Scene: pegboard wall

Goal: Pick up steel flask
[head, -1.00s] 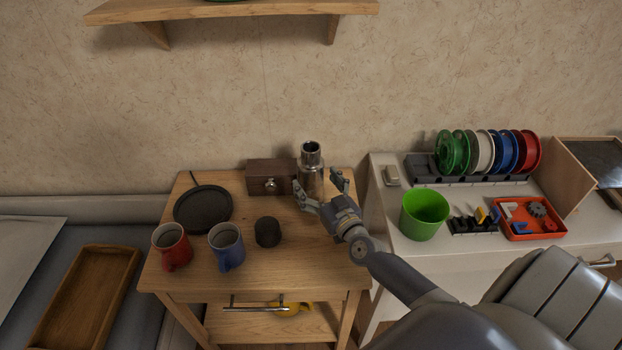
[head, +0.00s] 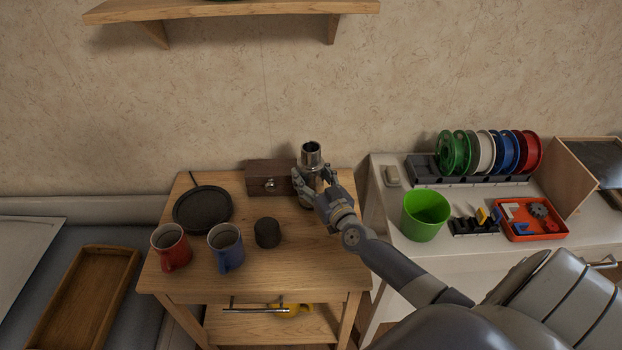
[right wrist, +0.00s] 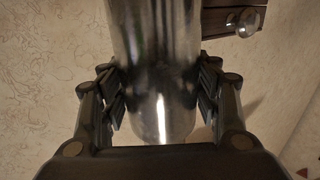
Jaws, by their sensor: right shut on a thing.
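The steel flask (head: 311,156) is a shiny, open-topped metal cylinder standing upright at the back right of the small wooden table. My right gripper (head: 314,184) is around its body and shut on it, hiding the flask's lower part in the head view. In the right wrist view the flask (right wrist: 158,70) fills the middle, with the finger pads of my right gripper (right wrist: 160,98) on both sides of it. My left gripper is not in view.
A dark wooden box (head: 268,177) stands close left of the flask. A black round plate (head: 203,208), red mug (head: 171,250), blue mug (head: 226,252) and black lid-like cylinder (head: 267,232) share the table (head: 290,265). A green cup (head: 425,215) stands on the white desk.

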